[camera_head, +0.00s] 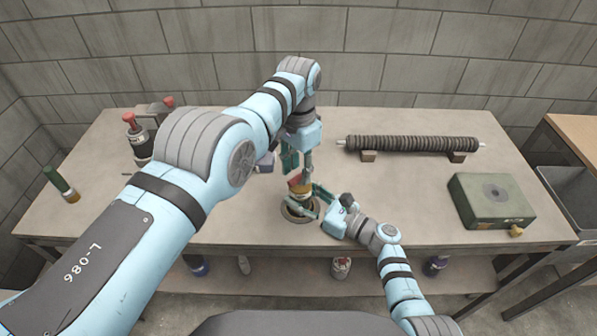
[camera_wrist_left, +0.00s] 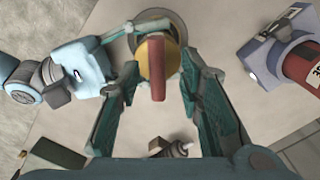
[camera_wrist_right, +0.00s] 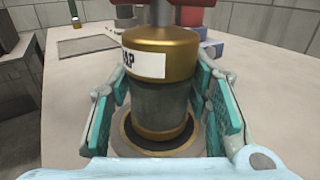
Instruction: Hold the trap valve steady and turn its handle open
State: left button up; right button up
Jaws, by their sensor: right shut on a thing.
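The trap valve (camera_wrist_right: 160,95) has a grey-green body, a brass top with a partly visible label and a red handle (camera_wrist_left: 157,68). It stands upright in a round base (camera_head: 299,209) near the table's front edge. My right gripper (camera_wrist_right: 158,110) is shut on the valve's body, one finger on each side, low under the brass top. My left gripper (camera_wrist_left: 160,78) points down over the valve. Its fingers are apart, one on each side of the red handle, with gaps visible. In the head view the handle (camera_head: 294,181) is just below the left fingertips.
A dark ribbed roller (camera_head: 410,144) lies on wooden blocks at the back right. A green box (camera_head: 491,201) sits at the right. The table (camera_head: 400,200) is clear between roller and box.

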aim_at(298, 175)
pick_arm(q)
notch_tip(298, 175, up, 6)
jog(key=shift+f, duration=0.1)
jog(key=shift+c, duration=1.2)
jog(key=w+f+n+h, duration=0.1)
jog(key=w+f+h, duration=0.2)
jog(key=shift+w+f, duration=0.1)
grip_shut()
jog(key=w+a+n+t+h, duration=0.1)
jog(key=w+n+t+h, duration=0.15)
jog(key=w, duration=0.25)
jog(key=s+a+f+n+t+h, duration=0.3)
jog(key=a+f+n+t+h, duration=0.15)
jog(key=a, duration=0.45)
jog(key=s+a+r+n+t+h, duration=0.1)
jog(key=s+a+r+t+h, duration=0.15)
jog(key=s+a+r, duration=0.45)
jog(key=d+f, duration=0.2)
jog(key=d, duration=0.4)
jog(key=w+d+f+h, duration=0.1)
jog(key=d+f, duration=0.2)
jog(key=d, duration=0.3)
jog(key=shift+w+d+f+g, duration=0.25)
jog(key=shift+g, duration=0.2)
